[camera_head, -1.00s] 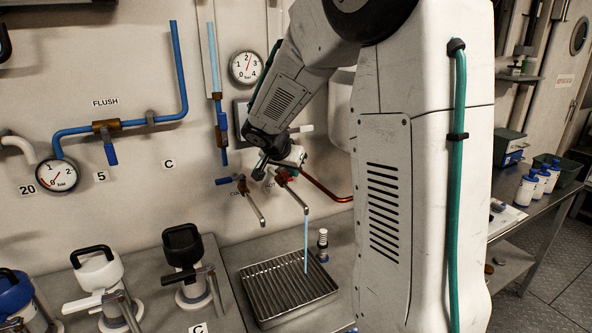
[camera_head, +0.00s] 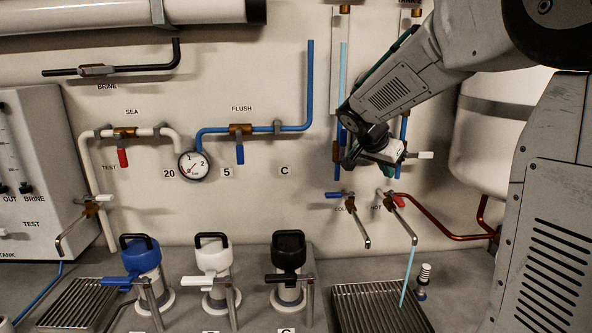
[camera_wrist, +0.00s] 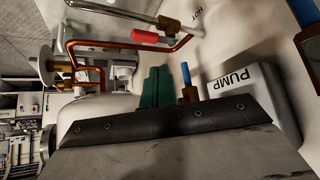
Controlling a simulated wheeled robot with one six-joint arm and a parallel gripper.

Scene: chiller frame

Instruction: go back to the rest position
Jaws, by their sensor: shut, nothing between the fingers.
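My gripper (camera_head: 387,173) is in front of the back wall, above the hot tap (camera_head: 393,203) with its red handle. In the wrist view, its two green fingers (camera_wrist: 156,86) lie side by side, shut with nothing between them. The fingers look clear of the wall fittings. My arm reaches in from the upper right of the head view.
A thin blue stream (camera_head: 407,275) runs from the hot tap to the ribbed drain tray (camera_head: 375,310). The cold tap (camera_head: 340,195) is just left. A white PUMP box (camera_wrist: 250,90) is close by. Three handled canisters, one being black (camera_head: 289,252), stand on the counter.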

